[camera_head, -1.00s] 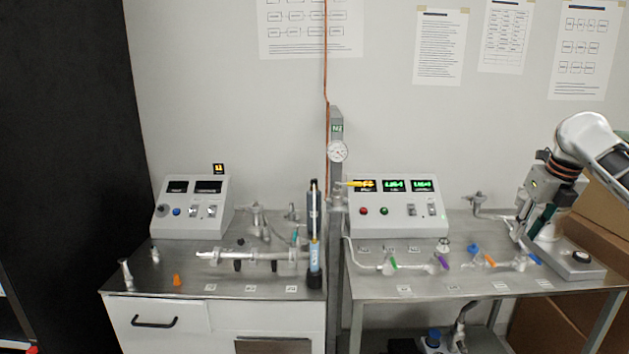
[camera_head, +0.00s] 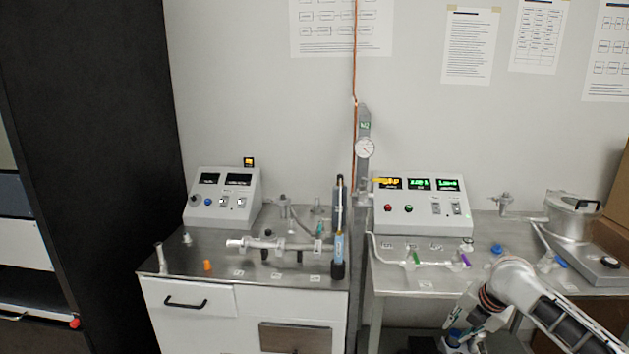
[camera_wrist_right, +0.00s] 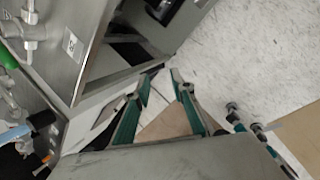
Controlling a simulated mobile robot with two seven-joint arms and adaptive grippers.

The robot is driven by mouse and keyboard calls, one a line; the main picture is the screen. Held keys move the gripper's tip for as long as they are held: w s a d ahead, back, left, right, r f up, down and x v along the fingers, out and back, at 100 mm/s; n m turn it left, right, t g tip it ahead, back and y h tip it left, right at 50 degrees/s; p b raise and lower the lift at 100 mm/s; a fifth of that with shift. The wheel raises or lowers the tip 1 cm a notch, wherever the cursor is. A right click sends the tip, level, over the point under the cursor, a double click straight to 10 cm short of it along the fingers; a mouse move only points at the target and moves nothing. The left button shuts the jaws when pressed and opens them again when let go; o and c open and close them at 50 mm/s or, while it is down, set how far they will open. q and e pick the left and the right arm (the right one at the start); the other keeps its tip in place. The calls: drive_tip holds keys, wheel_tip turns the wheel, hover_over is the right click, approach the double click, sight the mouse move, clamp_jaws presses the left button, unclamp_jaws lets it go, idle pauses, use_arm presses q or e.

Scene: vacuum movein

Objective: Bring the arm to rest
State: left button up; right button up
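My right arm comes in from the lower right in the head view. My right gripper (camera_head: 462,322) hangs low in front of the right bench, pointing down and left, partly hidden by my own wrist. In the right wrist view its two green-edged fingers (camera_wrist_right: 161,84) stand apart, with only floor and a brown surface showing between them. It holds nothing and appears clear of the bench. My left gripper is in neither view.
The right bench (camera_head: 400,278) carries a control box (camera_head: 420,210), glass tubing with coloured valves, and a metal pot (camera_head: 572,218). The left bench (camera_head: 205,268) carries another control box (camera_head: 222,200), a horizontal tube, and a blue-labelled upright tool (camera_head: 339,245). A dark cabinet stands at far left.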

drive_tip(key=s+a+f+m+t+y, duration=0.2)
drive_tip(key=s+a+f+m+t, duration=0.1)
drive_tip(key=s+a+f+m, duration=0.95)
drive_tip(key=s+a+f+m+t, duration=0.1)
drive_tip(key=s+f+m, duration=0.1)
drive_tip(key=s, duration=0.4)
drive_tip(key=s+a+f+m+t, duration=0.1)
drive_tip(key=s+f+m, duration=0.1)
drive_tip(key=s+m, duration=0.2)
drive_tip(key=s+a+f+m+t+h, duration=0.1)
drive_tip(key=s+m, duration=0.3)
drive_tip(key=s, duration=0.6)
drive_tip(key=shift+f, duration=0.85)
drive_tip(key=shift+a, duration=0.15)
